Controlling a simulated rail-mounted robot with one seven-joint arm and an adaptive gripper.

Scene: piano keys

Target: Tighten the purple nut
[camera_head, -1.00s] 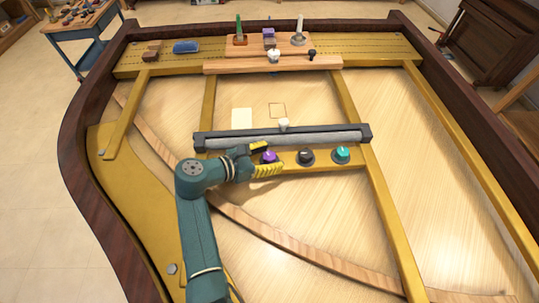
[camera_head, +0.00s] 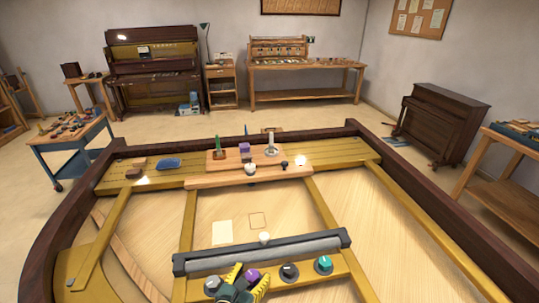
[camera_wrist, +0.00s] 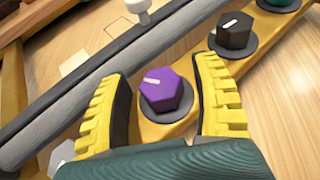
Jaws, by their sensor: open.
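The purple nut (camera_wrist: 168,92) is a hexagonal knob with a white line on top, standing on a dark round base on the yellow bar. It also shows in the head view (camera_head: 252,275). My gripper (camera_wrist: 166,98) has its two yellow ribbed fingers on either side of the nut. The fingers are open, with a visible gap between the nut and the right finger; the left finger is closer to it. In the head view my gripper (camera_head: 246,283) shows only at the bottom edge.
A black nut (camera_wrist: 234,34) and a teal nut (camera_head: 323,265) stand to the right on the same bar. A grey nut (camera_head: 212,285) is on the left. A dark rail with a grey padded roll (camera_head: 262,252) runs just behind them. Tools stand on a wooden board (camera_head: 250,175) farther back.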

